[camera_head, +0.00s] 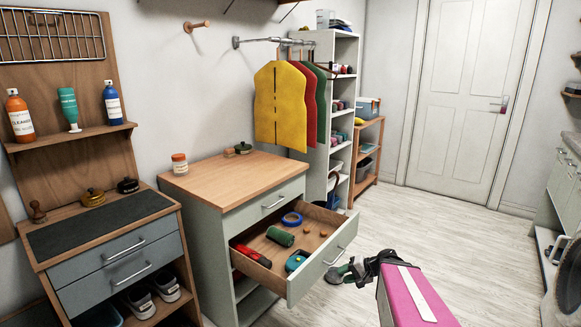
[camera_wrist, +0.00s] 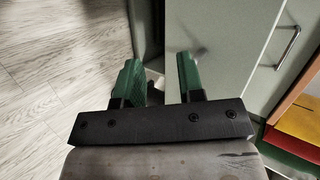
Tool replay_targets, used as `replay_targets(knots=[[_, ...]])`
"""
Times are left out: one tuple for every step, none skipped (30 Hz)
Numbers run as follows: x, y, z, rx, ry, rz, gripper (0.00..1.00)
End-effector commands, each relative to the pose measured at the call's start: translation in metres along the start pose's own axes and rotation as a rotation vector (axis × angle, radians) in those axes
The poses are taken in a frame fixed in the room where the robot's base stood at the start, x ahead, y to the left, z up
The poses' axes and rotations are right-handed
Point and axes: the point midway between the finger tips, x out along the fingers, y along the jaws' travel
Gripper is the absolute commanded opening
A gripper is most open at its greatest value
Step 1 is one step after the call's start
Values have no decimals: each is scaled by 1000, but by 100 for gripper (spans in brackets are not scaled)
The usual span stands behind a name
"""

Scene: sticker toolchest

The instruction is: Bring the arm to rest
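My gripper (camera_head: 346,270) is just in front of the pulled-out top drawer (camera_head: 327,262) of the grey-green cabinet, near the right end of its front. In the head view I cannot tell whether it touches the drawer's handle (camera_head: 338,256). In the wrist view my gripper's two green fingers (camera_wrist: 159,79) stand apart with a clear gap. I see nothing held between them. Pale grey-green panels lie beyond the fingers, one with a metal handle (camera_wrist: 288,47).
The drawer holds a green can (camera_head: 280,236), blue tape (camera_head: 292,219), a red tool (camera_head: 254,256) and other small items. Yellow, red and green garments (camera_head: 280,105) hang behind. A shelf unit (camera_head: 347,55) stands at the back. The floor (camera_head: 440,220) toward the door is clear.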

Motion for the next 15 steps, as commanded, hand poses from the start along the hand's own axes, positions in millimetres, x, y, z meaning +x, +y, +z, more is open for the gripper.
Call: replay_targets(knots=[[6, -4, 11, -27, -37, 74, 35], [10, -4, 16, -41, -58, 123, 35], [13, -5, 23, -62, -84, 189, 35], [15, -5, 27, -77, -100, 239, 35], [16, -5, 32, -95, -116, 289, 35], [18, -5, 37, -116, -134, 357, 35], [18, -5, 40, -134, -145, 407, 35], [18, -6, 43, -153, -155, 458, 35], [17, -6, 47, -177, -165, 524, 35], [17, -7, 49, -196, -171, 573, 35], [16, -7, 51, -214, -175, 620, 35], [14, -9, 52, -238, -178, 679, 35], [12, -10, 53, -254, -178, 719, 35], [10, -11, 54, -270, -177, 757, 35], [8, -12, 55, -289, -176, 802, 35]])
